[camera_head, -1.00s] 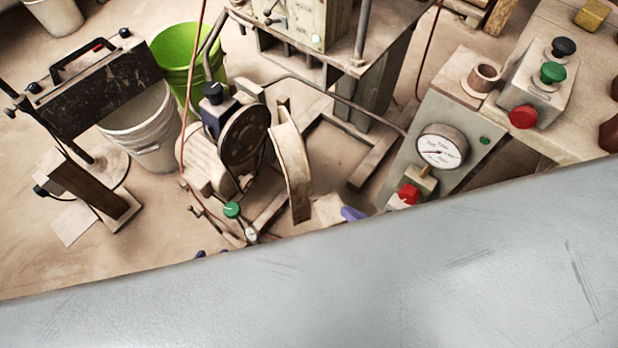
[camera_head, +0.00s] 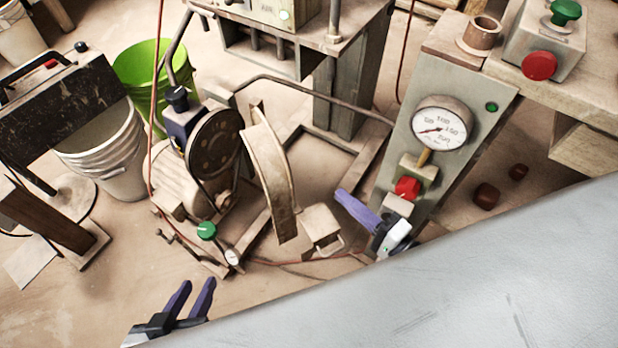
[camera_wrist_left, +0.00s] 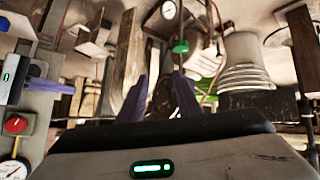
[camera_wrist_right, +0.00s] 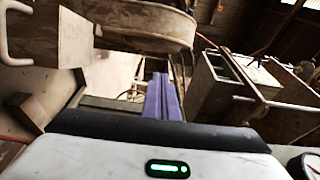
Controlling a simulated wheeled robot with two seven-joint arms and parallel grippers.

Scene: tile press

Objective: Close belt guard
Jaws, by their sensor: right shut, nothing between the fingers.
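The belt guard (camera_head: 270,178) is a curved, dusty beige band that stands open beside the dark pulley wheel (camera_head: 214,143). A small block with a wire handle (camera_head: 324,232) sits at its lower right end. The guard's curved wall also shows at the top of the right wrist view (camera_wrist_right: 150,27). My right gripper (camera_head: 341,193) is shut and empty, to the right of the guard and apart from it, by the gauge panel. My left gripper (camera_head: 199,283) is open and empty, low in the head view, below the motor. Its spread fingers show in the left wrist view (camera_wrist_left: 160,85).
A panel with a pressure gauge (camera_head: 442,124) and red knob (camera_head: 407,187) stands close to my right gripper. A green-knobbed valve (camera_head: 206,231) and hose lie in front of the motor. Green (camera_head: 150,65) and white (camera_head: 110,150) buckets stand left. A grey surface (camera_head: 460,270) covers the lower right.

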